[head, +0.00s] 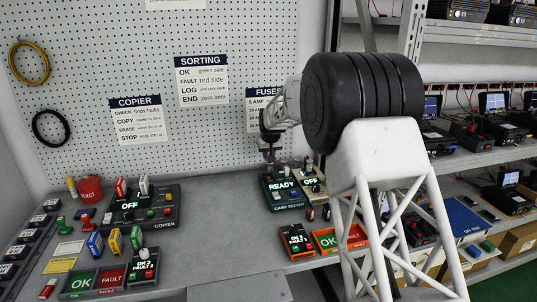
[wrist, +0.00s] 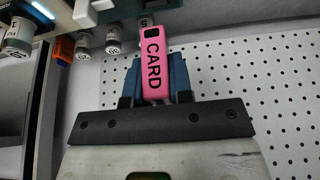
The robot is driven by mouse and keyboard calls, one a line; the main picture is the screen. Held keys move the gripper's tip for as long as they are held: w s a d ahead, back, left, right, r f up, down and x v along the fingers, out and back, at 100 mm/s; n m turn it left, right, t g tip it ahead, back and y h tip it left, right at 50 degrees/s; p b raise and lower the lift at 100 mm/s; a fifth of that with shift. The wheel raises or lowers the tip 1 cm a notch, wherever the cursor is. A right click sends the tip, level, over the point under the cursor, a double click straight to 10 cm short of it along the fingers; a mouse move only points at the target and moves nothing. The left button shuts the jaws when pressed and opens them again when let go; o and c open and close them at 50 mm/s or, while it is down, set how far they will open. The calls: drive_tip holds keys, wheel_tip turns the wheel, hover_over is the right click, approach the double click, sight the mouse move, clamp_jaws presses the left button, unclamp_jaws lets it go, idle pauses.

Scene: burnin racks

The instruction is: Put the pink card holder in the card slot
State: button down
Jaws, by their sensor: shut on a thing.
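The pink card holder (wrist: 155,65), marked CARD, is held between the blue fingers of my gripper (wrist: 157,82) in the wrist view. Its far end points toward the underside of equipment at the top of that view. In the head view my gripper (head: 269,146) is above the back of the card tester (head: 285,207), whose screen reads READY. The card holder cannot be made out clearly in the head view. The card slot itself cannot be made out, and I cannot tell whether the card holder touches the tester.
A unit with an OFF screen (head: 311,183) stands right beside the tester. Orange-edged boxes (head: 296,241) lie in front. The copier (head: 150,208) and several small coloured items are at left on the bench. A pegboard (head: 230,40) rises behind. Metal shelves with devices (head: 470,135) are at right.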

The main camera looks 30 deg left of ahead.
drive_tip(key=shift+f, duration=0.25)
hover_over(267, 174)
drive_tip(key=s+d, duration=0.1)
drive_tip(key=shift+d+f, duration=0.1)
drive_tip(key=shift+f, duration=2.4)
drive_tip(key=shift+f, duration=1.2)
idle(2.3)
drive_tip(key=c, duration=1)
unclamp_jaws()
drive_tip(key=shift+c, duration=0.9)
drive_tip(key=shift+o, duration=0.2)
drive_tip(key=shift+o, duration=1.1)
drive_tip(key=shift+r, duration=3.45)
